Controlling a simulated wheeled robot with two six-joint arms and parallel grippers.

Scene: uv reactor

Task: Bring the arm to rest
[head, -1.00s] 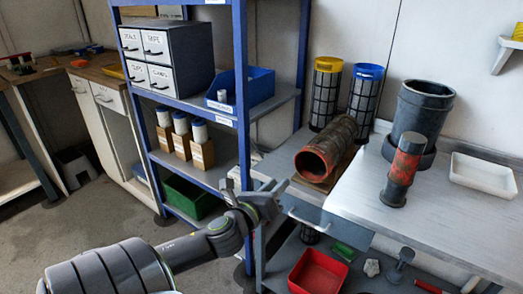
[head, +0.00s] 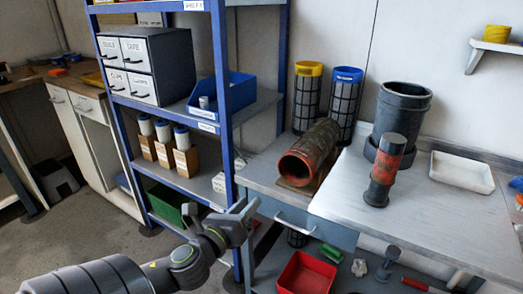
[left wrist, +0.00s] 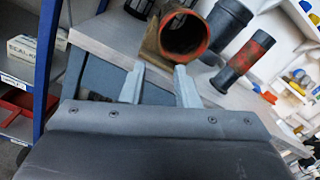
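My left arm reaches in from the lower left of the head view. Its gripper (head: 247,206) is in front of the blue shelf's post, left of the bench drawer. In the left wrist view the two fingers of the left gripper (left wrist: 160,78) stand apart with nothing between them. Past the fingertips are the bench edge and a rusty pipe (left wrist: 186,36) with a red-orange rim. The same pipe (head: 310,155) lies on the bench in the head view. My right gripper is in neither view.
A blue shelf (head: 223,100) stands close behind the left gripper. The bench (head: 430,225) holds a dark cylinder (head: 402,110), a red-black cylinder (head: 385,170), a white tray (head: 462,171) and two caged filters. A red bin (head: 305,274) is below. Floor at left is open.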

